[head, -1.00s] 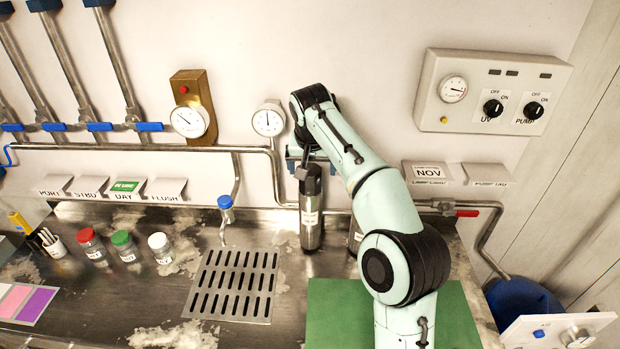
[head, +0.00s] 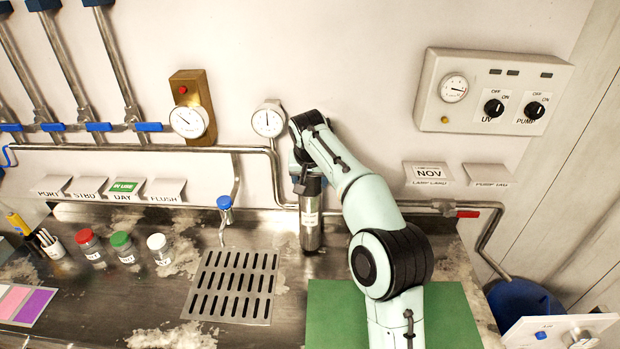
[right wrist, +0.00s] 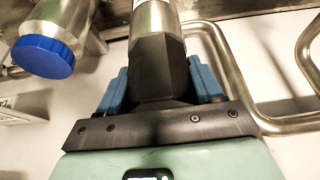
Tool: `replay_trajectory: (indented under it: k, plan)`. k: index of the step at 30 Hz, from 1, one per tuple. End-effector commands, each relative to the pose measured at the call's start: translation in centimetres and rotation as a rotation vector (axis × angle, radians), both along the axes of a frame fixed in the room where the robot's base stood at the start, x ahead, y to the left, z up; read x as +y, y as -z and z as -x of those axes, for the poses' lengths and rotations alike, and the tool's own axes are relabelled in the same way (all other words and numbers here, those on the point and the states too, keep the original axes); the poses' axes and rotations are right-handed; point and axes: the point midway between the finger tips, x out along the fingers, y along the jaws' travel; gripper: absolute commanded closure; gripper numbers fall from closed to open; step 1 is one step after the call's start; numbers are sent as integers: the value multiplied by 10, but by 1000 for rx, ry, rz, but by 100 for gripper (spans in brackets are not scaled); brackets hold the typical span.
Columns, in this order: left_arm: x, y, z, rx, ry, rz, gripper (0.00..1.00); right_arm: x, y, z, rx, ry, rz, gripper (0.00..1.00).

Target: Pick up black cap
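The black cap (right wrist: 160,65) is faceted and sits on top of a steel cylinder; it fills the space between my fingers in the right wrist view. The steel cylinder (head: 311,232) stands upright on the counter near the wall in the head view, with a white label. My right gripper (head: 306,170) is at its top, hiding most of the cap there. In the right wrist view the blue fingers of my right gripper (right wrist: 160,82) flank the cap closely on both sides. Whether they press on it cannot be told. My left gripper is not in view.
A blue-capped tap (head: 225,204) hangs left of the cylinder, above a slotted drain (head: 233,285). Wall pipes (head: 277,175) and a gauge (head: 268,120) are close behind. A green mat (head: 455,315) lies at the right. Small jars (head: 122,246) stand at the left.

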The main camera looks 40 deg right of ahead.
Motion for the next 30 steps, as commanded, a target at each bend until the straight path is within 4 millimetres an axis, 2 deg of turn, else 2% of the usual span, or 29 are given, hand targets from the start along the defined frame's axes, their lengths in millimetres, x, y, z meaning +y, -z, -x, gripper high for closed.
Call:
replay_trajectory:
  k: [1,2,14,20,24,30]
  plan:
    - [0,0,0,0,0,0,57,0,0,0,0,0,0,54]
    - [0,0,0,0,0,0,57,0,0,0,0,0,0,61]
    - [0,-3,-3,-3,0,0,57,0,-6,0,-2,0,1,61]
    - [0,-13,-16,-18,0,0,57,0,-31,-2,-7,0,1,61]
    - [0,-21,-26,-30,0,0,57,0,-57,-2,-9,1,1,61]
    - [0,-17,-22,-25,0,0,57,0,-78,-1,-4,1,2,61]
